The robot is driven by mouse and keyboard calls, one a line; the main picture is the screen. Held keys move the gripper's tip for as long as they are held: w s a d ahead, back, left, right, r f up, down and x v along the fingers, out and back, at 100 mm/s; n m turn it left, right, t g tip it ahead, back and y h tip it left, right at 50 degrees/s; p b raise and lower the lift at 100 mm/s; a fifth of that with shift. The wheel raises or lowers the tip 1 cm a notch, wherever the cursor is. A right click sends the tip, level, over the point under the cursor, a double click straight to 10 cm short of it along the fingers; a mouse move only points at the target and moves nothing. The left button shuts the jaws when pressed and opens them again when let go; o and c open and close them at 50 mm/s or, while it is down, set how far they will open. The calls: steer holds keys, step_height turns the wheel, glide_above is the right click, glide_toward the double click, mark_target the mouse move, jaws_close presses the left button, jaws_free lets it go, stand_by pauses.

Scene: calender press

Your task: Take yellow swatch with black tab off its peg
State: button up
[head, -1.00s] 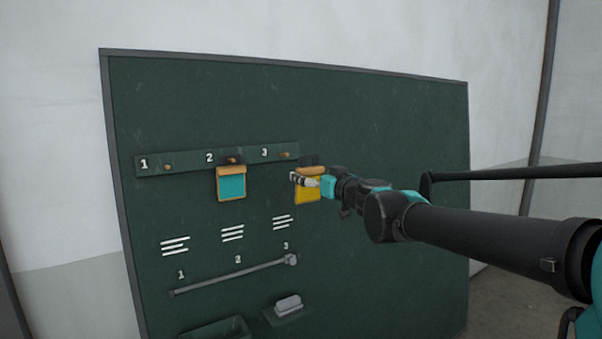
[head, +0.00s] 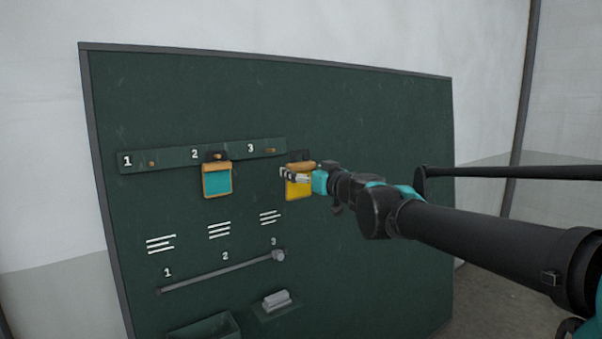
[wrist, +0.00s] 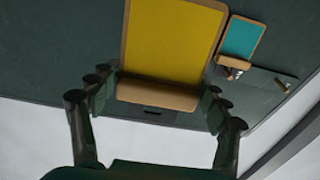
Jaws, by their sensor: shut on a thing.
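The yellow swatch (head: 299,188) has an orange-brown top bar and a black tab (head: 298,156) above it. My gripper (head: 294,175) is shut on the swatch at its top bar. The swatch hangs upright, right of peg 3 (head: 270,150) and clear of it. In the wrist view the yellow swatch (wrist: 172,42) fills the upper middle, with its bar between the fingers of my gripper (wrist: 157,98). The black tab (wrist: 148,114) shows beyond the bar. Peg 3 is bare.
A teal swatch (head: 217,180) hangs on peg 2; peg 1 (head: 151,164) is empty. Below are a grey rod (head: 220,272), a small ledge with a grey block (head: 276,299) and an open bin (head: 205,329). The green board (head: 380,130) is bare at right.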

mark_target(304, 167)
steer(key=shift+r, duration=0.15)
steer(key=shift+s+d, duration=0.1)
stand_by(0.3)
steer(key=shift+r+v, duration=0.2)
steer(key=shift+v, duration=0.85)
steer(key=shift+r+v, duration=0.2)
steer(key=shift+v, duration=0.8)
steer(key=shift+s, duration=0.1)
steer(key=shift+v, duration=3)
